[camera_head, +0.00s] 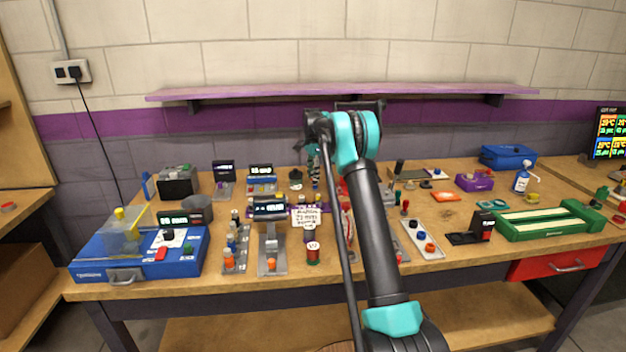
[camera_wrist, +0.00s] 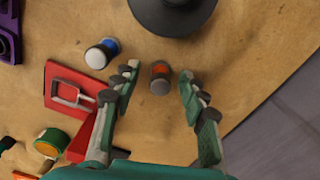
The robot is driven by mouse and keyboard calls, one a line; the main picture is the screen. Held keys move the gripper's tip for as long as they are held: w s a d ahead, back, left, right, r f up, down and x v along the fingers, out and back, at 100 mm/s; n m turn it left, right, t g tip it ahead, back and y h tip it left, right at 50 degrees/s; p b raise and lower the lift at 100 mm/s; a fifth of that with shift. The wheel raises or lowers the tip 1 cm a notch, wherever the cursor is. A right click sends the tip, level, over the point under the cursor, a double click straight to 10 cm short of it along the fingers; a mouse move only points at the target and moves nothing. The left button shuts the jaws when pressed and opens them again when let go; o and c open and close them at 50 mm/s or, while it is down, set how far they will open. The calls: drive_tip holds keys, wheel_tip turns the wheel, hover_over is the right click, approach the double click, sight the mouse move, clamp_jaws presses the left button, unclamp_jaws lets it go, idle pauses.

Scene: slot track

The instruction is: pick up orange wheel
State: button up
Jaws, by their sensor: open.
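The orange wheel (camera_wrist: 160,70) shows in the wrist view as a small cylinder with an orange band and a grey end. It stands on the wooden table. My gripper (camera_wrist: 158,76) is open, with one green finger on each side of the wheel in the picture. There is a visible gap on both sides, and neither finger seems to touch it. In the head view my arm hides much of the table's middle, and I cannot tell this wheel there.
A similar blue-banded cylinder (camera_wrist: 101,54) lies just left of the left finger. A dark round base (camera_wrist: 172,14) is beyond the wheel. The table edge runs at right. A purple shelf (camera_head: 340,91) hangs on the wall.

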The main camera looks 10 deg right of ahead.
drive_tip(key=shift+c, duration=0.4)
clamp_jaws()
drive_tip(key=shift+r, duration=0.1)
